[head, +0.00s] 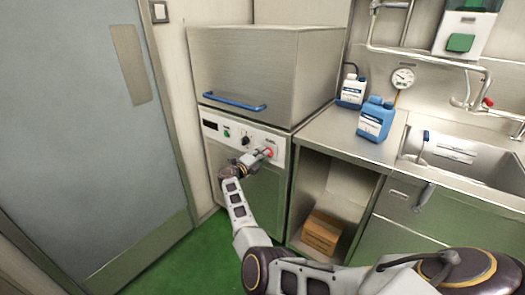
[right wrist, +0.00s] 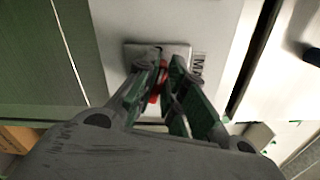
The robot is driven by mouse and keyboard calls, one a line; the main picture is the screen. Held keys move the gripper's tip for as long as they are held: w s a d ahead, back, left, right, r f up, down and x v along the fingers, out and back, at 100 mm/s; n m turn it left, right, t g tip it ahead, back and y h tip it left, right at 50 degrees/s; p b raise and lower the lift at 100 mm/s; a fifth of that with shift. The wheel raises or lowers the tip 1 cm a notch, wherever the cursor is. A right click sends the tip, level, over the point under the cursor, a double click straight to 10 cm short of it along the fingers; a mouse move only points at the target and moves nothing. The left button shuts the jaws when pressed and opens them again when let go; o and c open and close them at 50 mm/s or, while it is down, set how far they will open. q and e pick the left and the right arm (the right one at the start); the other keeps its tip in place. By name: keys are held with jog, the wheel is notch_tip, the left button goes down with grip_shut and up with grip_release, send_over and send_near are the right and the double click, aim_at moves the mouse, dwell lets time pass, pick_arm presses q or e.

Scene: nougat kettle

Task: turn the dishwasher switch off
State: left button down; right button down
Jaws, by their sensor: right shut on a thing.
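The dishwasher (head: 262,70) is a steel hood machine with a blue handle bar and a white control panel (head: 215,126) below it. The red switch (head: 269,153) sits at the right end of this panel. My right gripper (head: 262,155) is at the switch, its arm reaching up from the lower right. In the right wrist view, my gripper's green-grey fingers (right wrist: 168,78) are closed around the red switch (right wrist: 154,94), in front of its grey plate (right wrist: 135,52). The fingers cover much of the switch, so its angle is unclear. My left gripper is not in view.
A dark knob (head: 245,141) and a green button (head: 227,133) are on the panel to the left. A steel counter to the right holds a blue jug (head: 376,119) and a white-blue bottle (head: 352,91). A cardboard box (head: 321,232) lies below. Green floor is clear at left.

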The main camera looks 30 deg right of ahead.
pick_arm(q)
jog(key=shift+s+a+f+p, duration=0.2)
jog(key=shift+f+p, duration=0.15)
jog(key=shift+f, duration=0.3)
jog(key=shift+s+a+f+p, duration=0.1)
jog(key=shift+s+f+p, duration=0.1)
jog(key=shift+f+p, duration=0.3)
pick_arm(e)
jog(key=n, duration=0.3)
jog(key=shift+w+f, duration=0.1)
jog(key=shift+f, duration=0.05)
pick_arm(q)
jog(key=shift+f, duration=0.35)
pick_arm(e)
jog(key=c, duration=1.5)
grip_release()
jog(key=shift+a, duration=0.1)
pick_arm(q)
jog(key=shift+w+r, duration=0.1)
